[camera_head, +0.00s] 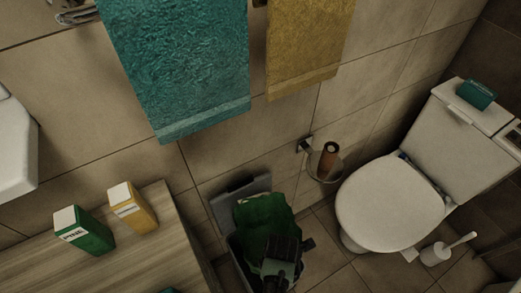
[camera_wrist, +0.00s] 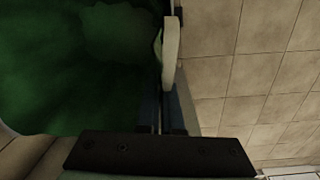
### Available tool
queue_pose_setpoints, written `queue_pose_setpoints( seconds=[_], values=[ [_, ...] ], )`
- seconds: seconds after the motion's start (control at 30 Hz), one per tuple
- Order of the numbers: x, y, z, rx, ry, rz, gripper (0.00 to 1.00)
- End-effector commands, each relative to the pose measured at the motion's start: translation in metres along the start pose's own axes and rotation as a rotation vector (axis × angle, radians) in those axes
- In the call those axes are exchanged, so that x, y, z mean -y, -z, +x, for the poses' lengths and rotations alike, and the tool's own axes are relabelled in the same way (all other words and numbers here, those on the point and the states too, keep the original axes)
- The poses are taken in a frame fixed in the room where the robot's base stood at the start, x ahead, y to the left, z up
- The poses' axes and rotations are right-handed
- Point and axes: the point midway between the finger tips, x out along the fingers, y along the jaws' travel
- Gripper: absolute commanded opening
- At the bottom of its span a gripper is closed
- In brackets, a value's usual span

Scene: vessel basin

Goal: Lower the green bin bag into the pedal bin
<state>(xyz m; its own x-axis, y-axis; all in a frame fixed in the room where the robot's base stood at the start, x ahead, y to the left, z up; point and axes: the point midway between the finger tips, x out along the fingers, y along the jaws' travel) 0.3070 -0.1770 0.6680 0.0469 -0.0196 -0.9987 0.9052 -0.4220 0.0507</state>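The green bin bag (camera_head: 265,218) shows as a crumpled dark green mass at the mouth of the pedal bin (camera_head: 240,186), whose grey lid stands raised behind it. The bag's lower part is hidden by the bin and my gripper, so its depth inside cannot be told. My gripper (camera_head: 277,258) is over the front of the bag. In the wrist view the bag (camera_wrist: 75,65) fills the left side, and my gripper's fingers (camera_wrist: 164,105) are close together at the bag's right edge, seemingly pinching it. A pale strip stands above the fingertips.
A wooden counter (camera_head: 150,225) with a green box (camera_head: 84,232) and a yellow box (camera_head: 133,208) stands left of the bin. A toilet (camera_head: 390,205) and a toilet brush (camera_head: 436,253) are at right. A wall holder (camera_head: 326,165) and towels (camera_head: 180,70) hang behind. Tiled floor (camera_head: 335,262) is clear between.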

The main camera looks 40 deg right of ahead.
Motion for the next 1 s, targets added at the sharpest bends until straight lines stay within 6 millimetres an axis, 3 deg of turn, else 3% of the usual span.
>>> queue_pose_setpoints(
  seconds=[0.27, 0.7, 1.0],
  values=[
    [0.003, -0.013, 0.011, -0.001, -0.006, -0.077, 0.00],
    [0.005, -0.012, 0.055, -0.002, -0.006, -0.077, 0.00],
    [0.006, -0.012, 0.063, -0.002, -0.005, -0.078, 0.00]
  ],
)
